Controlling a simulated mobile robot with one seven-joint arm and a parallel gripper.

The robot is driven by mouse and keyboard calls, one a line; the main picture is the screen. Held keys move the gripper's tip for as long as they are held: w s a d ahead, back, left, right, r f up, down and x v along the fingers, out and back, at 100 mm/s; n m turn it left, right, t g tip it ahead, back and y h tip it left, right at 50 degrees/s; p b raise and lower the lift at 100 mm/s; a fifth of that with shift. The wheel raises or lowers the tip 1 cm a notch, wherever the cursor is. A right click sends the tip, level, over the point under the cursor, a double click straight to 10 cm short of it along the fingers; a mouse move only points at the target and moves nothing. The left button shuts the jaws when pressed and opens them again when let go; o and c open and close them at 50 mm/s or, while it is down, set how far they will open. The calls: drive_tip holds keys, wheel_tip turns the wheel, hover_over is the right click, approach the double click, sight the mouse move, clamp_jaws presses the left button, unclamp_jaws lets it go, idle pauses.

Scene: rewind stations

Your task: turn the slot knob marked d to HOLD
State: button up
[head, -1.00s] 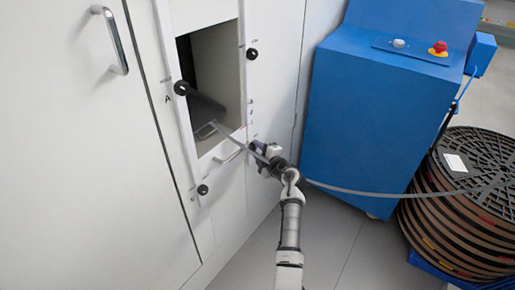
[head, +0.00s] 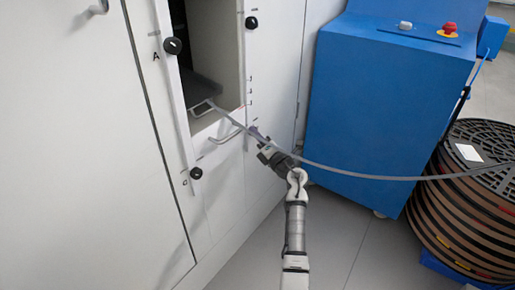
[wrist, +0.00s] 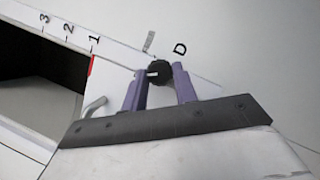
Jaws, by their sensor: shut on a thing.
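The black round slot knob (wrist: 158,73) beside the letter D sits between my gripper's two purple fingers in the wrist view. My gripper (wrist: 159,79) is shut on it, one finger on each side. A white pointer line on the knob points left in that view. A small label stands just above the knob, too small to read. In the head view my gripper (head: 258,138) reaches the right post of the cabinet opening at its lower end, and it hides the knob there.
Other black knobs are the one marked A (head: 173,46), one at upper right (head: 251,22) and one at lower left (head: 195,173). A grey strip (head: 370,177) runs from the opening past my arm to the reel stack (head: 465,220). A blue machine (head: 385,110) stands right.

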drive_tip(key=n+b, duration=0.1)
drive_tip(key=n+y+b, duration=0.1)
drive_tip(key=b, duration=0.1)
drive_tip(key=n+b, duration=0.2)
drive_tip(key=shift+f+y, duration=0.25)
drive_tip(key=shift+y, duration=0.05)
drive_tip(key=shift+r+b, duration=0.1)
drive_tip(key=shift+b, duration=0.25)
drive_tip(key=o, duration=1)
drive_tip(key=shift+c, duration=0.2)
drive_tip(key=shift+d, duration=0.15)
